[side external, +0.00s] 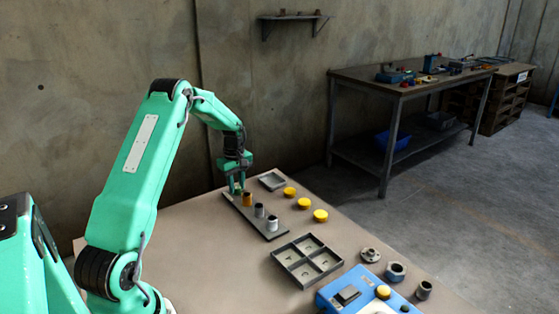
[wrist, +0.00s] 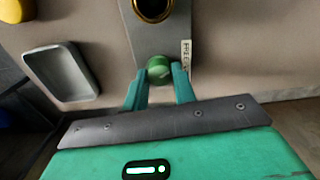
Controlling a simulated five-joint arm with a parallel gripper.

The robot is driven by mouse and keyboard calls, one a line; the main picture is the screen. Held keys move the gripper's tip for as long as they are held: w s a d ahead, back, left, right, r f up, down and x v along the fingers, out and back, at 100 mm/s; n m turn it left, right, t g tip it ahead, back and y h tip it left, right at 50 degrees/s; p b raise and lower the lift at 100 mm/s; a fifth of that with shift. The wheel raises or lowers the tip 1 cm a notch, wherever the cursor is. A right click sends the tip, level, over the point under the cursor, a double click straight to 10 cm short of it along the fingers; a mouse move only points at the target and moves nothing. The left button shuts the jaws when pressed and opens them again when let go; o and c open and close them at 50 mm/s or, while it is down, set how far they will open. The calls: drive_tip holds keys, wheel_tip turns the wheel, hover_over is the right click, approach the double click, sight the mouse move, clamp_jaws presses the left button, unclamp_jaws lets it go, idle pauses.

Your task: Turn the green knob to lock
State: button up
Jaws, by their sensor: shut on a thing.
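The green knob (wrist: 158,69) sits at the end of a grey plate (wrist: 148,38) in the wrist view, with a gold-rimmed cylinder (wrist: 153,8) beyond it. My gripper (wrist: 160,80) has one finger on each side of the knob and is shut on it. A white label with dark lettering, seemingly "FREE" (wrist: 186,58), is beside the knob on the right. In the side external view my gripper (side external: 237,188) reaches down at the far end of the plate (side external: 265,229); the knob is mostly hidden there by the fingers.
A small grey tray (side external: 272,181) and yellow caps (side external: 304,203) lie close by. A divided tray (side external: 307,260) and a blue device (side external: 352,294) are nearer the front. The left table area is clear.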

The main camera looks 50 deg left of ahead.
sight(237, 187)
drive_tip(key=m, duration=1.1)
drive_tip(key=shift+m, duration=1.7)
drive_tip(key=o, duration=1)
drive_tip(key=shift+r, duration=0.1)
drive_tip(key=shift+r, duration=3.85)
